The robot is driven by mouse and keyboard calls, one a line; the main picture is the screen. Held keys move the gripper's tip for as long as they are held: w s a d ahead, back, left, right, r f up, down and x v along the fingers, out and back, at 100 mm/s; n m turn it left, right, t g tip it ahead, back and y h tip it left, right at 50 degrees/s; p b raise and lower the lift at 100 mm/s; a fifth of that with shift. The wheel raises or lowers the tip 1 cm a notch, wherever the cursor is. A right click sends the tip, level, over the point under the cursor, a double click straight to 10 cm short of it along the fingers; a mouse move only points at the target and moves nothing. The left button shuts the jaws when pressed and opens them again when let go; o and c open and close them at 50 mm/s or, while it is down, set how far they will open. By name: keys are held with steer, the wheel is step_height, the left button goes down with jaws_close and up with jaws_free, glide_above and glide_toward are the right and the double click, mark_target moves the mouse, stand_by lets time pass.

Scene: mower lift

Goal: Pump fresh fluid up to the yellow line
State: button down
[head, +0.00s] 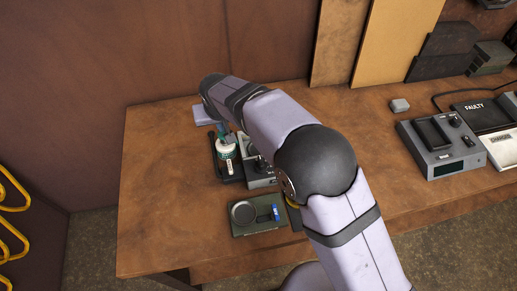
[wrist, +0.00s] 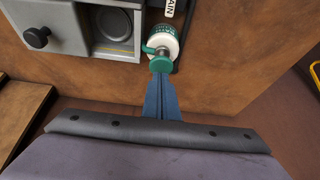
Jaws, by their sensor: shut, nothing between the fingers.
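A white bottle (head: 226,152) with a green pump top stands beside a grey unit (head: 259,172) on the wooden bench. In the wrist view the bottle (wrist: 164,38) shows its green pump head (wrist: 160,64) toward me. My gripper (wrist: 161,80) is shut and empty, its blue fingertips right at the pump head; I cannot tell whether they touch it. My arm hides part of the unit in the head view.
A green tray (head: 238,229) with a round dish and a small blue item lies in front. A grey device (head: 445,150) and a dark tray marked FAULTY (head: 485,112) stand at right. Yellow loops (head: 12,225) hang at left. The bench's left end is clear.

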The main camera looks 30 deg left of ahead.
steer(key=shift+f, duration=0.1)
stand_by(0.3)
steer(key=shift+f+b, duration=1.15)
steer(key=shift+f, duration=0.4)
steer(key=shift+d+r, duration=0.1)
steer(key=shift+r+p, duration=1.8)
steer(key=shift+r, duration=0.75)
